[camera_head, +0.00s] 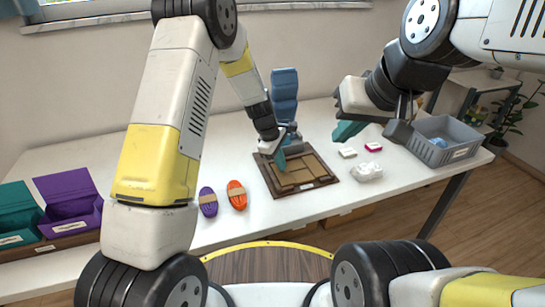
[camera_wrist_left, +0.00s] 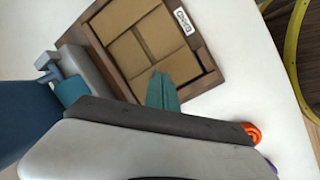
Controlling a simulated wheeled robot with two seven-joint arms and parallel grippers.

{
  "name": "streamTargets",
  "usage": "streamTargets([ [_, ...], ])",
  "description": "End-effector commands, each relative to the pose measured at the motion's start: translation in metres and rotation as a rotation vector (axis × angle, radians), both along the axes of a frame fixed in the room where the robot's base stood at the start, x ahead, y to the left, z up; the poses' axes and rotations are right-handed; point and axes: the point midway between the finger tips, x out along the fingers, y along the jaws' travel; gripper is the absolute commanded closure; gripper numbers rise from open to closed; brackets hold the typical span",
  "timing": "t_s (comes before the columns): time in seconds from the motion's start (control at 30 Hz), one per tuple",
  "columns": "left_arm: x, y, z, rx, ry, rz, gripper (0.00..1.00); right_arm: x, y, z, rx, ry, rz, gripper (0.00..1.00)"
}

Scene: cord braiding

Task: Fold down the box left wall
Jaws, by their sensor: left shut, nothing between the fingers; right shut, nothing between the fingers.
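The brown cardboard box (camera_head: 305,172) lies low in a dark wooden tray (camera_head: 278,190) on the white table. In the left wrist view its cardboard panels (camera_wrist_left: 135,52) look nearly flat, with seams between them; I cannot tell which panel is the left wall. My left gripper (camera_head: 280,162) is shut and empty, its teal fingertips over the left back part of the box. In the left wrist view the fingertips (camera_wrist_left: 162,90) overlap the panels; contact is unclear. My right gripper (camera_head: 347,131) is shut and empty, raised to the right of the tray.
A blue upright device (camera_head: 285,90) stands behind the tray. Purple (camera_head: 208,202) and orange (camera_head: 237,195) cord bundles lie left of it. Teal (camera_head: 18,212) and purple (camera_head: 68,197) open boxes stand far left. A grey bin (camera_head: 447,141) and a white crumpled item (camera_head: 368,172) are right.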

Motion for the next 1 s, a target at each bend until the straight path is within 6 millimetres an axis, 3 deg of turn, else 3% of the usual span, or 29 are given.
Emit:
streamTargets([
  [0.7, 0.001, -0.001, 0.071, -0.001, -0.003, 0.0, 1.0, 0.0, 0.0, 0.0, 0.0, 0.0, 0.0, 1.0],
  [1.0, 0.0, 0.0, 0.078, 0.0, -0.001, 0.0, 1.0, 0.0, 0.0, 0.0, 0.0, 0.0, 0.0, 1.0],
])
